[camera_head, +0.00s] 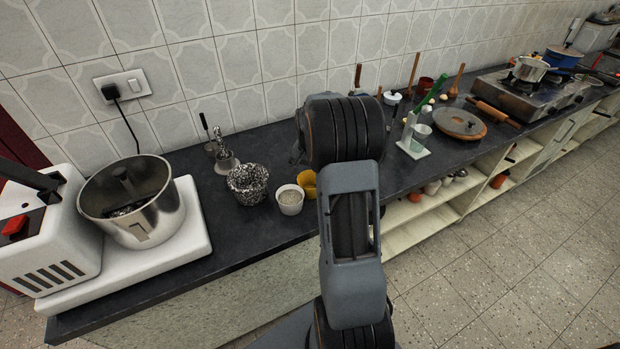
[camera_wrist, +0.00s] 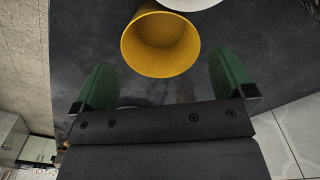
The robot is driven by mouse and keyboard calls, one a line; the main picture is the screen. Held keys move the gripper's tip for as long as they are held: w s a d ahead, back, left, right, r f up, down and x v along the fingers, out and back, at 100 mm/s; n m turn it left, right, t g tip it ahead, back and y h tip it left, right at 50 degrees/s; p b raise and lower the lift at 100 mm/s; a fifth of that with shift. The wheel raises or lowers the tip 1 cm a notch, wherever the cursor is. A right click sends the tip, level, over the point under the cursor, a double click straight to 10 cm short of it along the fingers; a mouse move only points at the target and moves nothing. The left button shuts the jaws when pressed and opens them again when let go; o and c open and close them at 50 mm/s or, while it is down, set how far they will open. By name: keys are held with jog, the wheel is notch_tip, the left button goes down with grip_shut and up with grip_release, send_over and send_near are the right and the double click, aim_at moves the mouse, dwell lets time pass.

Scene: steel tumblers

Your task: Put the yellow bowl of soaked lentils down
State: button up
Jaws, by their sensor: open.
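The yellow bowl (camera_head: 307,181) stands on the dark counter (camera_head: 265,222), partly hidden behind my arm in the head view. In the wrist view the yellow bowl (camera_wrist: 160,42) is just beyond my gripper (camera_wrist: 162,64), roughly centred between the two green fingers. The fingers are spread wide, with a gap on either side of the bowl, and hold nothing. I see the bowl's yellow inside but cannot make out lentils. My gripper is hidden behind my arm in the head view.
A white bowl of pale contents (camera_head: 290,203) stands close beside the yellow bowl, with a speckled black-and-white pot (camera_head: 247,184) to its left. A steel drum (camera_head: 135,205) on a white machine stands far left. A round lidded board (camera_head: 459,124) lies right.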

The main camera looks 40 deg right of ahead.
notch_tip(320, 180, up, 7)
jog(key=s+a+r+n+t, duration=0.1)
jog(key=s+a+r+n, duration=0.15)
jog(key=a, duration=0.35)
jog(key=s+a+r+n+t, duration=0.1)
jog(key=s+a+r+n, duration=0.1)
jog(key=s+a+r, duration=0.3)
jog(key=s+a+f+n, duration=0.1)
jog(key=s+a+n, duration=0.2)
jog(key=s+a, duration=0.2)
jog(key=s+a+f+n+t, duration=0.1)
jog(key=s+a+f+n, duration=0.1)
jog(key=s+a, duration=0.3)
jog(key=shift+a+f+n+t, duration=0.15)
jog(key=shift+f+n+t, duration=0.15)
jog(key=shift+n, duration=0.35)
jog(key=shift+r+p, duration=0.55)
jog(key=shift+r, duration=0.1)
jog(key=shift+f, duration=0.15)
jog(key=shift+c, duration=0.2)
